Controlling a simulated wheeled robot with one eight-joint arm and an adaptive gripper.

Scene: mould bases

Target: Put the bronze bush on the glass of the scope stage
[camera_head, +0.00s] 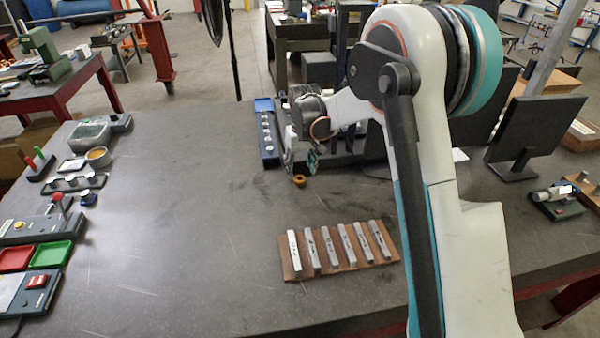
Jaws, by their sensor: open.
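A small orange-brown ring, which looks like the bronze bush (300,181), lies on the dark table near the middle back. My gripper (311,166) is just above it and slightly to its right, pointing down. It is open, with nothing seen between its fingers; its fingertips are small and partly hidden in this view. I cannot tell for sure which item is the scope stage. A dark fixture (350,158) stands behind my gripper and is partly covered by my arm.
A brown board (290,272) with several metal bars lies front centre. A blue-ended rail (268,150) stands left of my gripper. Red (15,258) and green (52,256) trays and small devices line the left edge. A dark panel (535,128) stands right. The left-centre table is clear.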

